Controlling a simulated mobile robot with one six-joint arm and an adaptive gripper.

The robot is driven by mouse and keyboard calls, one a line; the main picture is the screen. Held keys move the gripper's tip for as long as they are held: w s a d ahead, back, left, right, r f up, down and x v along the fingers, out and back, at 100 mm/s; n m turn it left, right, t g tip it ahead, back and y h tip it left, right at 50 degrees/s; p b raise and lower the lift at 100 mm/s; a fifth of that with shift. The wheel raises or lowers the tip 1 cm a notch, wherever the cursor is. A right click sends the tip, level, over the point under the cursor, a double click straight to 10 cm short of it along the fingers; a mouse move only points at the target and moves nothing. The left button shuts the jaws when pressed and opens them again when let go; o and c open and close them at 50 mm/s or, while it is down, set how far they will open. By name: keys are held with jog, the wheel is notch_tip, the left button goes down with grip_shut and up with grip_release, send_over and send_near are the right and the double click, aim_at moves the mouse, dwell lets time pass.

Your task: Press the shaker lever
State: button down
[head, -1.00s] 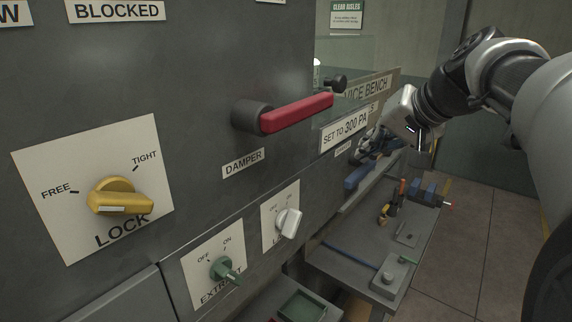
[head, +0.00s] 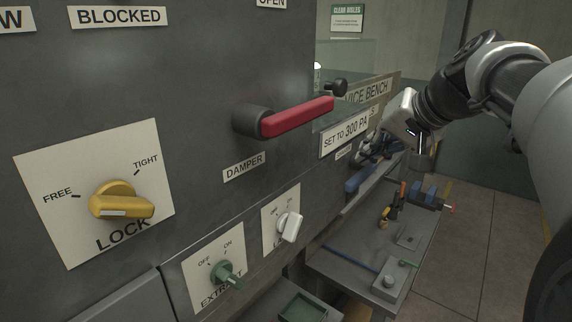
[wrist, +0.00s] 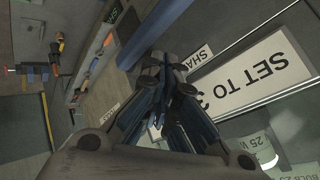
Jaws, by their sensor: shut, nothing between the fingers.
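A blue bar, which looks like the shaker lever (head: 356,181), sticks out from the grey panel below a small label (head: 343,154). In the wrist view the blue bar (wrist: 152,32) crosses just beyond the fingertips, beside a partly hidden label reading "SHA" (wrist: 197,57). My gripper (head: 364,154) is in front of the panel, just above the bar in the head view. In the wrist view my gripper (wrist: 168,68) is shut and empty, its tips close to the bar. I cannot tell whether they touch it.
A red damper handle (head: 298,118) juts out left of my gripper. A "SET TO 300 PA" sign (head: 346,131) is close by. A yellow lock knob (head: 122,201) and smaller knobs are on the panel. A bench (head: 345,264) with tools stands below; floor is clear at right.

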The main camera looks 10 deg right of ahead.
aim_at(367, 175)
jog(key=shift+f, duration=0.1)
jog(key=shift+f+b, duration=0.3)
jog(key=shift+b, duration=0.1)
jog(key=shift+f+b, duration=1.45)
jog(key=shift+f, duration=0.3)
dwell(1.4)
jog(key=shift+s+f+b, duration=0.2)
jog(key=shift+f+b, duration=0.25)
jog(key=shift+f, duration=0.2)
dwell(0.5)
jog(key=shift+w+d+r+p, duration=0.1)
jog(key=shift+w+r+p, duration=0.1)
jog(key=shift+r+p, duration=1)
jog(key=shift+w+r+p, duration=0.15)
jog(key=shift+r+p, duration=0.75)
jog(key=shift+r, duration=0.5)
jog(key=shift+r, duration=0.15)
notch_tip(367, 175, up, 5)
jog(key=p, duration=0.4)
